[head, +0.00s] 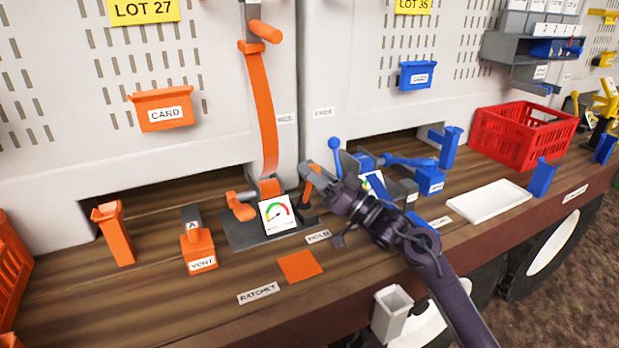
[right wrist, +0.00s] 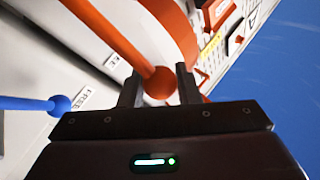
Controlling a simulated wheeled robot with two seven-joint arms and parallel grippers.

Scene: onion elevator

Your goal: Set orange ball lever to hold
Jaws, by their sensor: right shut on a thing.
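The orange ball lever (head: 306,192) stands roughly upright at the right end of a dark base plate (head: 243,233) on the wooden deck. My right gripper (head: 312,174) is at its top and covers most of the ball in the head view. In the right wrist view, the orange ball (right wrist: 160,84) sits between the two dark fingers of the right gripper (right wrist: 158,90), which is shut on it. The HOLD label (head: 318,237) lies on the deck in front of the lever. A FREE label (head: 323,112) is on the panel behind. My left gripper is not in view.
A gauge (head: 277,215) and an orange strap (head: 262,105) are left of the lever. A blue ball lever (head: 335,148) stands close to the right of my gripper. A red crate (head: 525,133) and a white tray (head: 488,201) are farther right.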

